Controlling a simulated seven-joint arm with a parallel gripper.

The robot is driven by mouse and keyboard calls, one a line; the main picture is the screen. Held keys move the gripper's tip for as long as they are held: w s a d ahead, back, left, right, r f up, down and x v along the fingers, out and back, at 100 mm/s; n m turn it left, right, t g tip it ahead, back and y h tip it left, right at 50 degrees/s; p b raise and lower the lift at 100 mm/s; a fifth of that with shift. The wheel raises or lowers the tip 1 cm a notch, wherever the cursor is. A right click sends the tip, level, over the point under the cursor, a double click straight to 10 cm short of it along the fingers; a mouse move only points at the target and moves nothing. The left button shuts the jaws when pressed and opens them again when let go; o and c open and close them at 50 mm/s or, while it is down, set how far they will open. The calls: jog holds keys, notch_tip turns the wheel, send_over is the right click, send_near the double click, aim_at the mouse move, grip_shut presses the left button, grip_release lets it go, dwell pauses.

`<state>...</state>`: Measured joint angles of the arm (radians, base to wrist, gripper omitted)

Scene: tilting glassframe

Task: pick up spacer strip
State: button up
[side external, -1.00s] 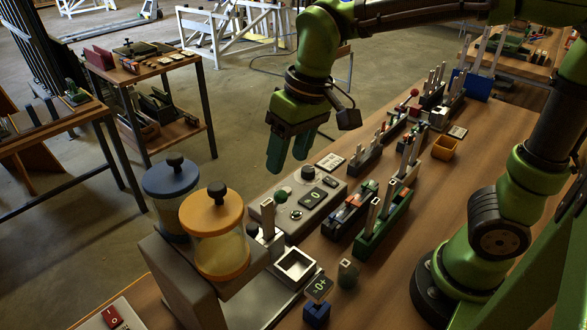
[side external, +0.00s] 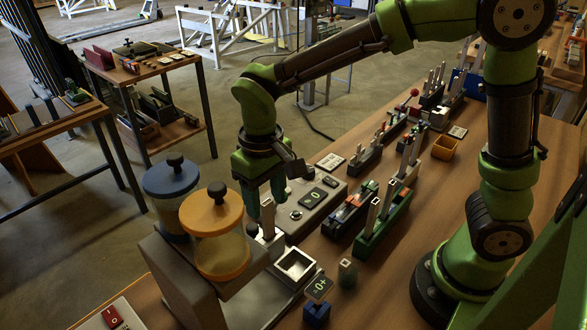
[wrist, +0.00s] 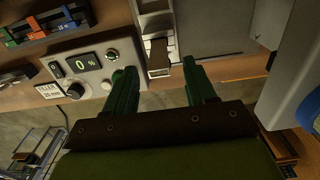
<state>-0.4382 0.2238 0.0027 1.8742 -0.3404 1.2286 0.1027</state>
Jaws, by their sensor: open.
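In the wrist view the strip (wrist: 158,55) shows end-on with a brown top. My gripper (side external: 265,205) points down just above it, open, with its green fingers on either side of the strip's upper end. In the wrist view my gripper (wrist: 158,72) has the strip's end between its fingertips, apart from both. Whether the fingers reach below the strip's top is hard to tell.
A grey control box (side external: 312,205) with a display stands close behind. An orange-lidded jar (side external: 215,240) and a blue-lidded jar (side external: 170,190) are close on the left. A square metal tray (side external: 295,265) lies in front.

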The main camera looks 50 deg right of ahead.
aim_at(268, 219)
jog(key=shift+f, duration=3)
grip_shut()
